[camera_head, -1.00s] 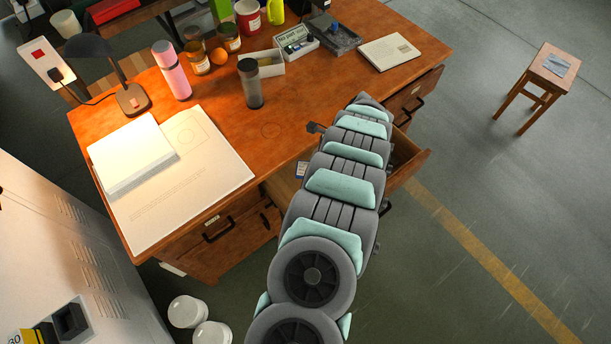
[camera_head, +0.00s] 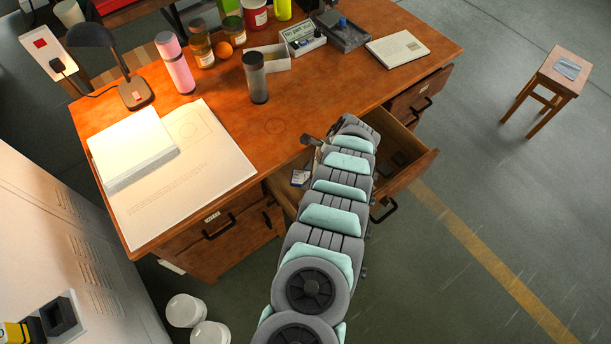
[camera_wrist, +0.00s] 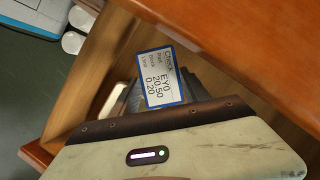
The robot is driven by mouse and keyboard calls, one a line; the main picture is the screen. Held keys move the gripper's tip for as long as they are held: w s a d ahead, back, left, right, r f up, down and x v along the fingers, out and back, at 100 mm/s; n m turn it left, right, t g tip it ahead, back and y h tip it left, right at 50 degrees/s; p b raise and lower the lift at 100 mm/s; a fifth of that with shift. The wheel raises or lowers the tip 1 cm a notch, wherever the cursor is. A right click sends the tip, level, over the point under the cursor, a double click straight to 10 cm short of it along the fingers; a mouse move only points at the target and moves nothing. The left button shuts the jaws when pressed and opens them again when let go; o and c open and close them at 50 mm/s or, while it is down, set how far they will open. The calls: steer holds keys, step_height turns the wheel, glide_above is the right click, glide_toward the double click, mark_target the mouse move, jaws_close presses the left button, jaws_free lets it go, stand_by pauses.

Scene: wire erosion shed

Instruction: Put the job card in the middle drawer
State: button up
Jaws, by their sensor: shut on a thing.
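The job card (camera_head: 300,177), white with a blue border, shows small at the left of my arm in the head view. In the wrist view its printed face (camera_wrist: 161,77) looks toward the camera. My gripper (camera_wrist: 152,98) is shut on it; the fingers are partly hidden behind the card and the gripper body. The middle drawer (camera_head: 412,172) is pulled out from under the desk top. The card and gripper are over or within its left part; the exact height is unclear. My arm hides the drawer's middle.
The wooden desk top (camera_head: 235,120) overhangs close to the gripper. It bears a large paper sheet (camera_head: 215,160), a lamp (camera_head: 135,93), a dark tumbler (camera_head: 256,78) and a notebook (camera_head: 397,49). Dark items (camera_head: 398,158) lie in the drawer's right part. A stool (camera_head: 560,75) stands apart.

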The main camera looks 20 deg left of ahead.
steer(key=shift+a+f+b, duration=0.3)
steer(key=shift+a+f, duration=0.1)
steer(key=shift+a, duration=0.1)
steer(key=shift+s+d+f, duration=0.1)
steer(key=shift+s+f, duration=0.15)
steer(key=shift+f, duration=0.1)
steer(key=shift+w+r, duration=0.1)
steer(key=shift+b, duration=0.3)
steer(key=o, duration=1.5)
